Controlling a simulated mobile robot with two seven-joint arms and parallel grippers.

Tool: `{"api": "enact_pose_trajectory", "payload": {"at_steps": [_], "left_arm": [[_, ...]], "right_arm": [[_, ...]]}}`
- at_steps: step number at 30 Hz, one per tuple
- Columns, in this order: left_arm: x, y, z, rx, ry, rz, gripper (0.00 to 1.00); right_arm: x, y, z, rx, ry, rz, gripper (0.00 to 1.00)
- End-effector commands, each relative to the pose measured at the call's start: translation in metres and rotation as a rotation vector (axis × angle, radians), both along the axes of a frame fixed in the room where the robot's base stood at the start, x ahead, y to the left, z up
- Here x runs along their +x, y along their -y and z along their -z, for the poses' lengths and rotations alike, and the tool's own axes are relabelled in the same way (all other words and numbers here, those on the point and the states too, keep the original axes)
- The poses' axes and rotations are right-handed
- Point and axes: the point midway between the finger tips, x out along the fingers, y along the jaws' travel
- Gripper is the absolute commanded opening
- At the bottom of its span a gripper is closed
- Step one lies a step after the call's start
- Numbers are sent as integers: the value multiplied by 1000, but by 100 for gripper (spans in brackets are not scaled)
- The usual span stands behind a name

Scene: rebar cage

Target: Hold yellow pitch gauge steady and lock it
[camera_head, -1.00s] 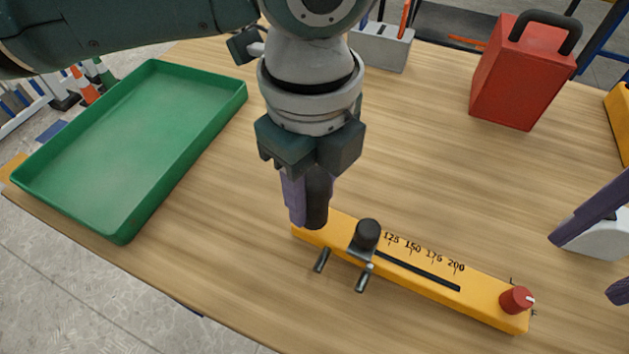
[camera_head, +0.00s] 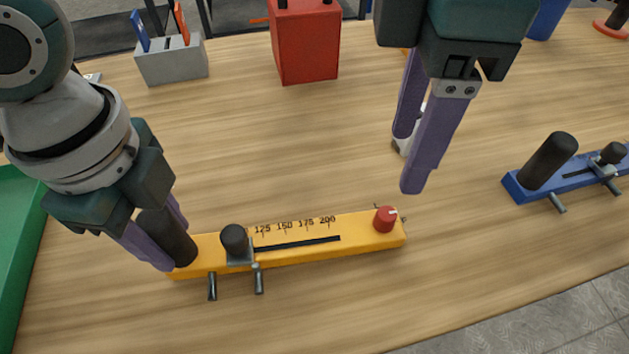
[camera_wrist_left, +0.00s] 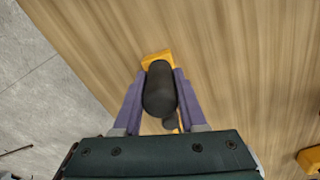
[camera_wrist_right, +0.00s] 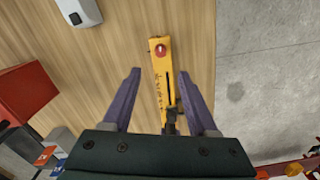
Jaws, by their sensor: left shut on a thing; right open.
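The yellow pitch gauge (camera_head: 290,252) lies on the table in the head view, with a scale, a slot and a black-knobbed slider (camera_head: 235,243) near its left end. A red lock knob (camera_head: 384,219) with a white mark sits at its right end. My left gripper (camera_head: 160,245) is shut on the gauge's black handle (camera_head: 172,238); the left wrist view shows both fingers against that handle (camera_wrist_left: 160,90). My right gripper (camera_head: 408,160) is open and empty above the table, behind the red knob. The right wrist view shows the gauge (camera_wrist_right: 158,75) beyond and between its fingers.
A blue gauge (camera_head: 575,172) lies at the right. A red box (camera_head: 305,45) and a grey holder (camera_head: 172,62) stand at the back. A green tray (camera_head: 20,230) is at the left. A small white object (camera_head: 403,145) lies behind the right fingers.

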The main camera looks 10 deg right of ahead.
Motion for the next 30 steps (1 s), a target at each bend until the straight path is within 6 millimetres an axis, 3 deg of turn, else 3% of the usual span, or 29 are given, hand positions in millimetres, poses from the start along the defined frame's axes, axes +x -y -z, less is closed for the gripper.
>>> {"api": "enact_pose_trajectory", "payload": {"at_steps": [9, 15, 23, 30], "left_arm": [[0, 0, 0, -1, 1, 1, 0], [0, 0, 0, -1, 1, 0, 0], [0, 0, 0, -1, 1, 0, 0], [0, 0, 0, -1, 1, 0, 0]], "right_arm": [[0, -2, -6, -8, 15, 887, 59], [0, -2, -9, -14, 24, 1319, 59], [-1, -1, -7, -20, 30, 1545, 59], [-2, 1, 33, -26, 29, 1556, 59]]}}
